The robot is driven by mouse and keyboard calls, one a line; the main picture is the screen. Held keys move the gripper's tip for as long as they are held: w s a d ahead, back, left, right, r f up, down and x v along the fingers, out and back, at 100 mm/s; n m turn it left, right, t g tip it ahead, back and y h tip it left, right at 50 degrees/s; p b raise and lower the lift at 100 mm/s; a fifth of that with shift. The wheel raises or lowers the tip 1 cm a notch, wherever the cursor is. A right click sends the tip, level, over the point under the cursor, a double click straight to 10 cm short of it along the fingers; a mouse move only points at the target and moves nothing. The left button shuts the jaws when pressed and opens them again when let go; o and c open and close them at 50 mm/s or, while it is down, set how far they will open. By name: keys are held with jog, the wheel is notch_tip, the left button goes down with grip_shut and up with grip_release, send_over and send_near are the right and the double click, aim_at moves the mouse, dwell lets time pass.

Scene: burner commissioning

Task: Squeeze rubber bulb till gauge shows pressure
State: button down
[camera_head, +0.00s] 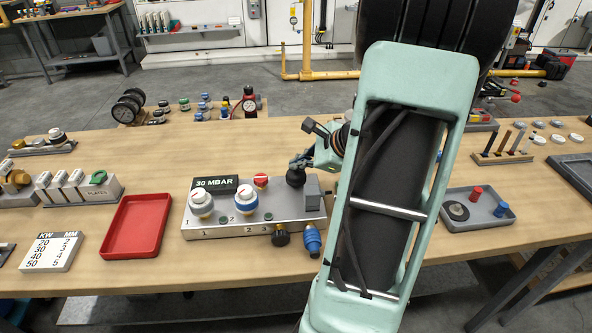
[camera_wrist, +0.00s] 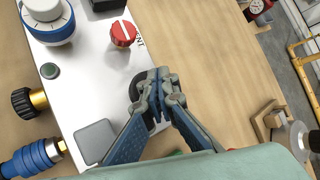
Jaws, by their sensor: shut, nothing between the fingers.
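A black round bulb (camera_head: 295,177) sits on the right part of the grey metal test block (camera_head: 270,228). In the wrist view only its dark edge (camera_wrist: 136,86) shows beside my fingers, which hide the rest. My gripper (camera_head: 303,160) is shut and empty, with its fingertips (camera_wrist: 157,98) directly over or against the bulb; I cannot tell whether they touch it. A red gauge (camera_head: 249,104) with a white face stands at the back of the bench; its reading is too small to tell.
The block carries a "30 MBAR" sign (camera_head: 214,185), a red knob (camera_head: 261,180), white-topped dials (camera_head: 244,202) and a grey box (camera_head: 312,191). Brass and blue fittings (camera_head: 312,240) project in front. A red tray (camera_head: 136,226) lies left. My arm hides the bench right of the block.

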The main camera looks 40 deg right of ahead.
aim_at(298, 172)
jog(key=shift+f+b, duration=0.7)
jog(key=shift+f, duration=0.05)
dwell(0.4)
jog(key=shift+r, duration=0.15)
jog(key=shift+r+p, duration=1.25)
jog(key=shift+r, duration=0.15)
jog(key=shift+r+p, duration=1.85)
jog(key=shift+r, duration=0.7)
jog(key=shift+f, duration=0.1)
